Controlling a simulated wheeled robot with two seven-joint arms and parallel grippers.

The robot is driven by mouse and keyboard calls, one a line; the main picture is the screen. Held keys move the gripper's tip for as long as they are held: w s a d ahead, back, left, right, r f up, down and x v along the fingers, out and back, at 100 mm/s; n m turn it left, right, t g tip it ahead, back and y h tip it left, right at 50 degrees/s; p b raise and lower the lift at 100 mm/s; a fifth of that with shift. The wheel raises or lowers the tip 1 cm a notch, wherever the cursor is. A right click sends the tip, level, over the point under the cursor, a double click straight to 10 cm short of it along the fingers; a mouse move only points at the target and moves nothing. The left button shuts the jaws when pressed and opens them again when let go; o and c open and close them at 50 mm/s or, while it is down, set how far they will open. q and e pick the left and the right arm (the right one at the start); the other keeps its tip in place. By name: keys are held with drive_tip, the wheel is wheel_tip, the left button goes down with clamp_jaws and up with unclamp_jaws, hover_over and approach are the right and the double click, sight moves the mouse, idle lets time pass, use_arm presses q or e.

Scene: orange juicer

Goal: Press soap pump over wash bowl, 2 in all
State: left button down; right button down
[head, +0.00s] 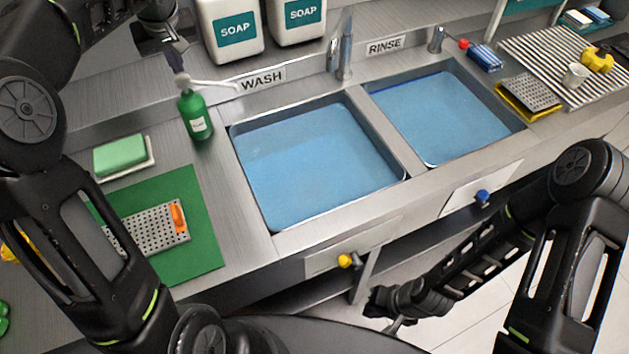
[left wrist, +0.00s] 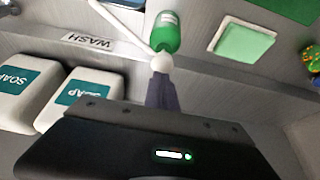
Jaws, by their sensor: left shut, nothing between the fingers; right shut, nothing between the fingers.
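The green soap pump bottle (head: 195,118) stands upright on the counter at the left of the wash bowl (head: 341,205), which holds blue water. Its white spout points right, towards the bowl's back left corner. My left gripper (head: 178,70) is shut and empty, fingers pointing down at the pump head. In the left wrist view the fingertips (left wrist: 161,80) are at the white pump head (left wrist: 162,62), above the bottle (left wrist: 166,30); I cannot tell whether they touch. My right gripper (head: 398,325) is shut and empty, low in front of the counter.
A green sponge on a white dish (head: 150,163) and a green mat (head: 207,230) with a metal grater (head: 150,232) lie at the left. White soap containers (head: 230,30) stand behind. The rinse basin (head: 440,115) is at the right, with a striped mat (head: 545,50) beyond.

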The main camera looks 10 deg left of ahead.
sight(182, 78)
use_arm(q)
drive_tip(key=shift+f, duration=0.15)
drive_tip(key=shift+f+b, duration=1.25)
drive_tip(key=shift+f, duration=0.1)
drive_tip(key=shift+r, duration=0.1)
drive_tip(key=shift+r+p, duration=1.05)
drive_tip(key=shift+r, duration=0.2)
drive_tip(key=shift+f, duration=0.1)
